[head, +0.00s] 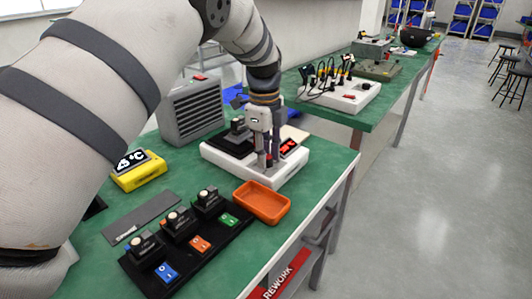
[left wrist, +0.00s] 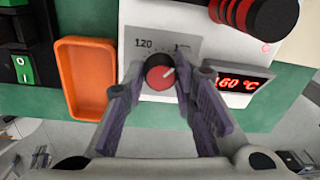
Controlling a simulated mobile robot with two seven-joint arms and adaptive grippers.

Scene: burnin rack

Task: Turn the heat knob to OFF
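The heat knob (left wrist: 160,74) is round and red with a dark rim, on a grey dial plate (left wrist: 196,46) marked 120 at upper left. Its pale pointer line aims to the upper right, toward a label partly hidden. A red display (left wrist: 243,86) beside it reads 160 °C. My left gripper (left wrist: 160,72) is open, its two fingers on either side of the knob with a small gap showing. In the head view the left gripper (head: 268,163) points down over the white heater unit (head: 285,176) and hides the knob. My right gripper is not in view.
An orange tray (head: 262,203) sits beside the white unit. A black strip with several switch modules (head: 178,236) lies in front. A yellow thermometer (head: 140,173) showing 25 °C and a grey vented box (head: 193,110) stand to the left. Another green bench (head: 392,97) is behind.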

